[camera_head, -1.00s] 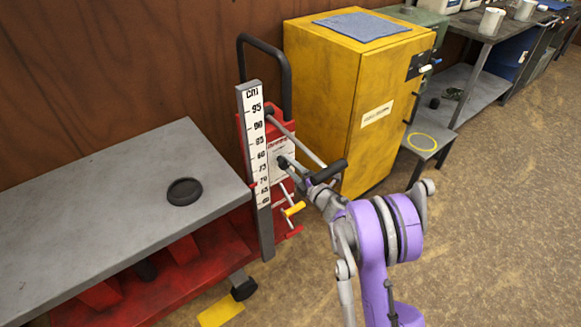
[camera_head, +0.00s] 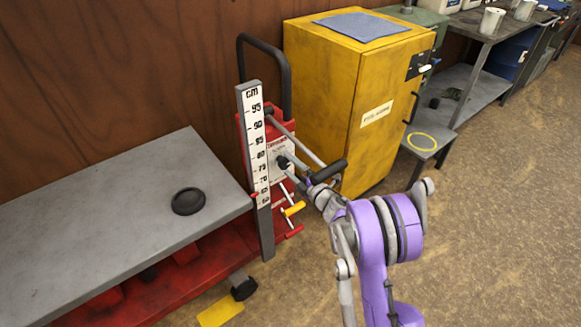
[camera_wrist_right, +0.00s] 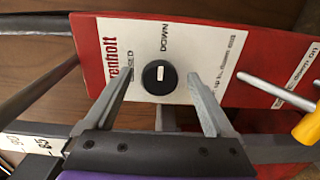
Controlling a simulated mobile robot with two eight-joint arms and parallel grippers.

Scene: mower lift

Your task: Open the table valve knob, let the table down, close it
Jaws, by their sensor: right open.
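The lift table (camera_head: 110,205) is a grey plate over a red base at the left. The valve knob (camera_wrist_right: 159,77) is round and black on a white panel. Its white mark points up in the wrist view, towards the word DOWN. My right gripper (camera_wrist_right: 158,66) is open, with one finger on each side of the knob as seen there. I cannot tell whether either finger touches it. My left gripper is not in view.
A white cm scale (camera_head: 256,140) stands at the table's right end, beside a black handle (camera_head: 288,75). A black disc (camera_head: 188,201) lies on the table. A yellow cabinet (camera_head: 330,90) is behind my right arm. The floor at right is clear.

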